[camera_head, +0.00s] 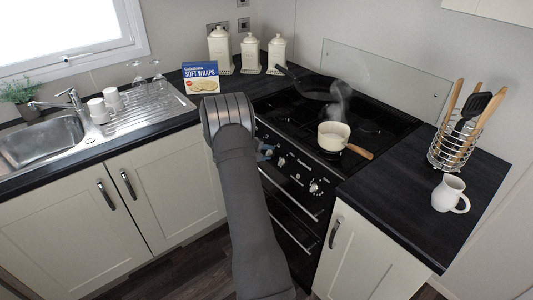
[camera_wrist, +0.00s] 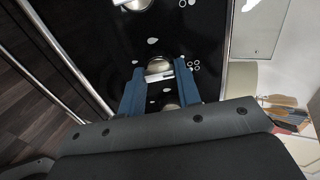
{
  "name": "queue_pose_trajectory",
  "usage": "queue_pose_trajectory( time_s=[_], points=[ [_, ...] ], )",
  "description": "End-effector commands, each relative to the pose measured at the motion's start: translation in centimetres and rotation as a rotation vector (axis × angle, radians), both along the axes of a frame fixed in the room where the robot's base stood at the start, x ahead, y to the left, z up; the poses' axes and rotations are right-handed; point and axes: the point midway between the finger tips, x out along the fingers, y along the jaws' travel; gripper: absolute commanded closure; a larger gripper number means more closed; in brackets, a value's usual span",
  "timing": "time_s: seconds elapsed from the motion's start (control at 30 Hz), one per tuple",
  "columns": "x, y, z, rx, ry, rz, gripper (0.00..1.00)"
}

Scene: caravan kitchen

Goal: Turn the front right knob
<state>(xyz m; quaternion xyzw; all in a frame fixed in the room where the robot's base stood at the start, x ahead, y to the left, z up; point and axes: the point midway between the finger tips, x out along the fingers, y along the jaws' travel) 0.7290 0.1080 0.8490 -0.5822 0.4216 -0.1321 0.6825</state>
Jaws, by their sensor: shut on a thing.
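The black cooker (camera_head: 300,205) has a front panel with several silver knobs. In the head view, one knob (camera_head: 316,187) at the right end of the panel and another (camera_head: 281,161) further left are clear of my arm. My gripper (camera_head: 265,152) is at the panel's left part, its blue fingers partly hidden by my wrist. In the wrist view, my gripper (camera_wrist: 160,70) is shut on a silver knob (camera_wrist: 160,68) between its fingertips. Another round silver part (camera_wrist: 168,107) shows lower between the fingers. I cannot tell for certain which hob position the held knob serves.
A steaming cream saucepan (camera_head: 333,136) stands on the hob, its wooden handle pointing right. A dark frying pan (camera_head: 312,86) is behind it. Oven handle bars cross the cooker front below the knobs. A white jug (camera_head: 449,194) and a utensil rack (camera_head: 450,152) stand on the right worktop.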

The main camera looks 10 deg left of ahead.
Motion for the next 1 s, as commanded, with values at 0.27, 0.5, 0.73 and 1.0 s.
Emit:
queue_pose_trajectory(
  time_s=[0.27,0.5,0.73,1.0],
  points=[
    [0.0,0.0,0.0,-0.001,0.001,0.000,0.56],
    [0.0,0.0,0.0,-0.001,0.001,0.000,0.49],
    [-0.7,0.9,0.6,-0.001,0.000,0.003,0.49],
    [-4.3,5.0,3.1,0.000,0.000,0.004,0.49]
  ],
)
